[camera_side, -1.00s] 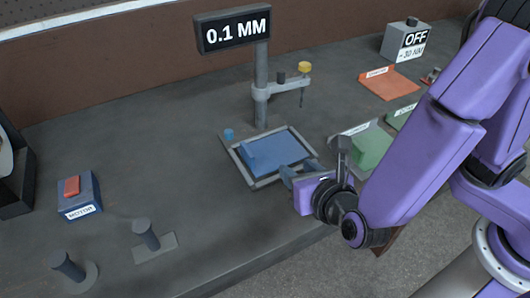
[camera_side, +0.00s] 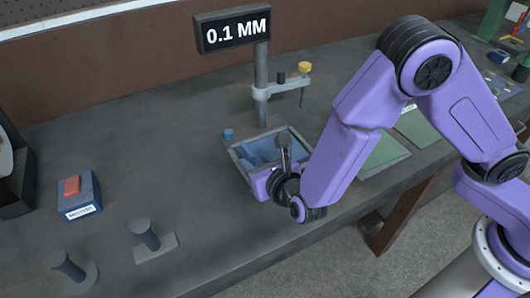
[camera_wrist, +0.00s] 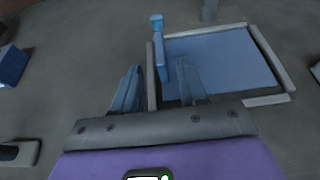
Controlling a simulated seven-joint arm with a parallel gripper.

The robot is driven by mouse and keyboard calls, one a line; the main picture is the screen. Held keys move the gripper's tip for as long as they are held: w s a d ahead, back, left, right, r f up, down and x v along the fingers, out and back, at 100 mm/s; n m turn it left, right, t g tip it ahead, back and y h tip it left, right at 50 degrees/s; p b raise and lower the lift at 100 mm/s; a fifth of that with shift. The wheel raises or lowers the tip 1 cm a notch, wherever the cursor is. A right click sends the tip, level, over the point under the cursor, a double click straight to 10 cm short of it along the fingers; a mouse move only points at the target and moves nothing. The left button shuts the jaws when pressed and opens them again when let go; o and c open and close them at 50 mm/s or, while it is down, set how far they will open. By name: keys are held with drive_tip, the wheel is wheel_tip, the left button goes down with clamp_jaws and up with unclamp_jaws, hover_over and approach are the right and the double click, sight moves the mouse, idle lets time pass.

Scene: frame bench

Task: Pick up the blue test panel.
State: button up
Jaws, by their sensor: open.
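The blue test panel (camera_side: 284,140) lies inside a grey rectangular frame (camera_side: 240,165) on the bench. In the wrist view the flat blue panel (camera_wrist: 225,58) fills the frame (camera_wrist: 265,100), and a raised blue strip (camera_wrist: 161,62) stands along its left edge. My gripper (camera_wrist: 157,88) is open and empty. Its left finger is outside the frame's left edge and its right finger overlaps the panel in this view. The raised strip appears just ahead, between the two fingers. In the side view my wrist covers the frame's front corner and hides part of the panel.
A blue peg (camera_side: 228,134) stands at the frame's back left corner. A post (camera_side: 261,90) with a gauge arm and a "0.1 MM" display (camera_side: 234,29) rises behind. A blue motor box (camera_side: 79,196) and grey pegs stand to the left. The bench between is clear.

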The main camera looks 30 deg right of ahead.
sight(253, 158)
drive_tip(key=shift+x, duration=2.8)
drive_tip(key=shift+r, duration=0.15)
clamp_jaws()
